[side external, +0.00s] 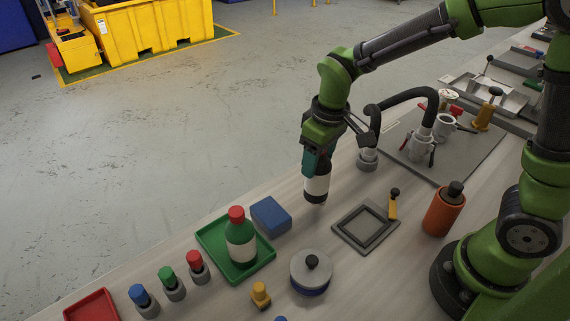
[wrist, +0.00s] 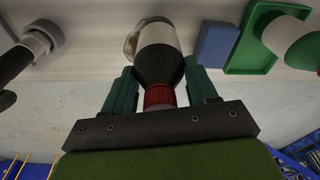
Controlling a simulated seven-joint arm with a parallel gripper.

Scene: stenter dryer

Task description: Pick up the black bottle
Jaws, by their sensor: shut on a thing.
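The black bottle (side external: 317,186) has a dark body, a wide white label and a red cap. The cap shows in the wrist view (wrist: 160,96). My gripper (side external: 316,160) is shut on the bottle's upper part, with one teal finger on each side of it. The bottle hangs upright below the gripper, near the table's far edge in the side view. I cannot tell for certain whether its base touches the table. The fingers hide part of its neck and shoulder in the side view.
A blue box (side external: 271,215) and a green tray (side external: 213,241) holding a green bottle (side external: 240,243) stand to the left. A grey square frame (side external: 345,234) lies to the right, beyond it an orange bottle (side external: 443,211). A hose fixture (side external: 368,160) stands close behind.

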